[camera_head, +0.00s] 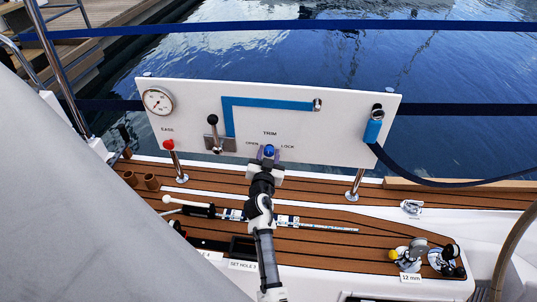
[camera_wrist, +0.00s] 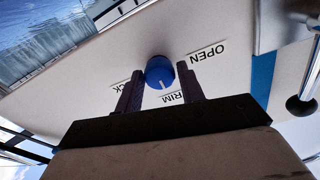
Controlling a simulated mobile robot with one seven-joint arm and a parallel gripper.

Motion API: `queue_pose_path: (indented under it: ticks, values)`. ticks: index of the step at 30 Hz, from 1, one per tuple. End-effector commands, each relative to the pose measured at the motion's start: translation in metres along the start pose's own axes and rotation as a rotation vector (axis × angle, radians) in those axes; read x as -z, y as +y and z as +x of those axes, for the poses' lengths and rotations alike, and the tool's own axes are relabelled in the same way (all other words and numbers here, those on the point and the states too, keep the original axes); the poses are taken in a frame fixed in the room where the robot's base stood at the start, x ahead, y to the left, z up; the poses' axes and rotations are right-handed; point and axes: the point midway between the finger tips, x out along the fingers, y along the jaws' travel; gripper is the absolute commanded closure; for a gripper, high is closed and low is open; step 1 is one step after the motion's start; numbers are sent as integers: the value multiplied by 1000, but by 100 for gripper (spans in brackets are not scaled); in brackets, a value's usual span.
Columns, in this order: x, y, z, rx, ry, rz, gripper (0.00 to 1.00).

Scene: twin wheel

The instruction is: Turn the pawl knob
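The blue round knob (camera_wrist: 160,70) sits on the white panel (camera_head: 330,120), between the OPEN and LOCK labels and under the TRIM label. In the wrist view, which shows the panel upside down, its white pointer line faces the TRIM label. The knob (camera_head: 269,150) also shows just past my gripper (camera_head: 268,155) in the head view. In the wrist view my gripper (camera_wrist: 159,75) is open, with one dark finger on each side of the knob. A gap shows beside the knob; contact is not clear.
A black-knobbed lever (camera_head: 213,120) is left of the knob, and a red-knobbed EASE lever (camera_head: 169,145) farther left. Rods and fittings lie on the wooden deck (camera_head: 330,250) below.

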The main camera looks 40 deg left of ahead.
Motion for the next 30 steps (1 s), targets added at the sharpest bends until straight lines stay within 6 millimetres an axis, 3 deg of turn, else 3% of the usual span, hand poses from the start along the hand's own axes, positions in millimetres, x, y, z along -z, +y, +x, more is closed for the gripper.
queue_pose_path:
  ticks: [1,6,17,30]
  values:
    - [0,0,0,0,0,0,68]
    - [0,0,0,0,0,0,90]
    - [-1,0,0,1,0,-58,91]
    - [-1,-1,0,0,1,-403,91]
